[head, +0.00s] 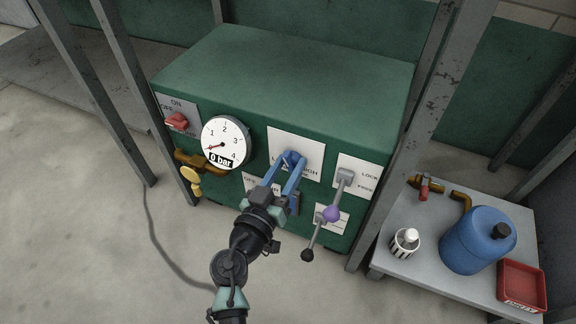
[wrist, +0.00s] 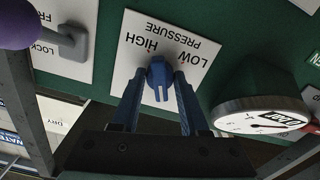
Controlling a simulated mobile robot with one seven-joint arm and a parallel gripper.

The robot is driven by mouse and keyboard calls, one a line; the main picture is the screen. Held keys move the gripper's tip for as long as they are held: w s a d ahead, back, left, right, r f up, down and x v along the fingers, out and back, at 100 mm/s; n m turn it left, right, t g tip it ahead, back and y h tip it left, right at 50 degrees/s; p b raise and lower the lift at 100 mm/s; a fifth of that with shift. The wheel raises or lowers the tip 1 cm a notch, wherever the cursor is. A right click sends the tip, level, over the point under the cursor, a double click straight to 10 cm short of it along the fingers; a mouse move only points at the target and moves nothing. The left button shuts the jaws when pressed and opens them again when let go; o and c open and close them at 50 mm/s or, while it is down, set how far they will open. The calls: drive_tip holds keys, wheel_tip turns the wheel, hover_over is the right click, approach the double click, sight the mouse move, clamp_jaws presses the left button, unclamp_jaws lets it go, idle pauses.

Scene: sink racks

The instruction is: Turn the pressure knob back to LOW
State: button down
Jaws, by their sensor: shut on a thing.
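The blue pressure knob (wrist: 159,72) sits on a white plate (wrist: 131,60) marked PRESSURE, LOW and HIGH. The plate shows upside down in the wrist view, with LOW right of the knob and HIGH above it. My gripper (head: 291,164) has its blue fingers on both sides of the knob and is shut on it. In the head view the fingers partly cover the knob and the plate (head: 312,146). I cannot tell exactly where the knob points. The round gauge (head: 226,142) reads 0 bar; it also shows in the wrist view (wrist: 262,108).
A side table (head: 400,265) holds a blue container (head: 477,240) and a red tray (head: 522,283).

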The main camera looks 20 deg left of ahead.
drive_tip(key=shift+n, duration=0.3)
drive_tip(key=n, duration=0.4)
drive_tip(key=shift+n, duration=0.4)
drive_tip(key=n, duration=0.5)
drive_tip(key=shift+r, duration=0.1)
drive_tip(key=n+p, duration=0.2)
drive_tip(key=n, duration=0.3)
drive_tip(key=shift+n, duration=0.4)
drive_tip(key=n+p, duration=0.2)
drive_tip(key=n, duration=0.3)
drive_tip(key=shift+n, duration=0.3)
drive_tip(key=shift+c, duration=2.1)
unclamp_jaws()
